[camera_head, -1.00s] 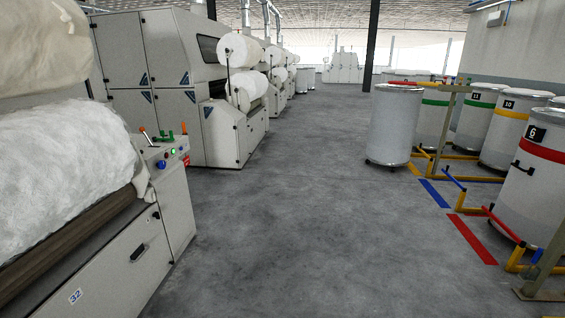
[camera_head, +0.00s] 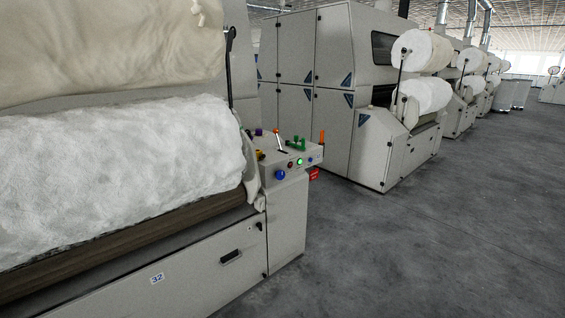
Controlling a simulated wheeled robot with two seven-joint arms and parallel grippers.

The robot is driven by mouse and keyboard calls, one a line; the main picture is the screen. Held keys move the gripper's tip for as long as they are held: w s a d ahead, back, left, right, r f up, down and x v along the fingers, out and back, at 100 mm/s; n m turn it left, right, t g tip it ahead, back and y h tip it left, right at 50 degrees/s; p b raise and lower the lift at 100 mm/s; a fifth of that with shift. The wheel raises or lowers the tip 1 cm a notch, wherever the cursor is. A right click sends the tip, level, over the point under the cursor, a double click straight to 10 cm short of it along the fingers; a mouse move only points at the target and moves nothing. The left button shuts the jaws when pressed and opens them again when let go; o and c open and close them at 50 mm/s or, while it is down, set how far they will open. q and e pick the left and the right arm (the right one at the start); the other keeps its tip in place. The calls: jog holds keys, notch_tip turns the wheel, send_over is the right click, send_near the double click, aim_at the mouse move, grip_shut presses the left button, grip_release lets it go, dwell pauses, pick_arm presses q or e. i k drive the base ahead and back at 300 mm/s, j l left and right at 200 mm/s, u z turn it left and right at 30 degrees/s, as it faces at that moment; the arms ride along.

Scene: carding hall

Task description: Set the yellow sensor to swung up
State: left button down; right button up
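The control panel (camera_head: 290,162) sits at the right end of the carding machine marked 32. A small yellow-orange piece (camera_head: 260,155) lies low at the panel's left; it may be the yellow sensor, but it is too small to tell its position. A lever with an orange-red tip (camera_head: 277,131) leans up beside it. An upright orange piece (camera_head: 322,136) stands at the panel's right edge, and a green fitting (camera_head: 297,143) lies between them. Neither of my grippers is in view.
A white fibre roll (camera_head: 110,170) fills the left. The panel front has a blue knob (camera_head: 280,174), a lit green button (camera_head: 299,162) and a red box (camera_head: 314,174) at its side. More machines (camera_head: 330,90) stand behind. The grey floor (camera_head: 400,250) at right is clear.

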aim_at(260, 154)
jog(key=i+l+u, duration=0.2)
jog(key=l, duration=0.15)
jog(key=i+l+u, duration=0.2)
jog(key=l, duration=0.2)
jog(key=i+l+z, duration=0.1)
jog(key=i+l, duration=0.95)
jog(key=i, duration=0.25)
jog(key=i+l+z, duration=0.15)
jog(key=i+l, duration=0.4)
jog(key=i, duration=0.15)
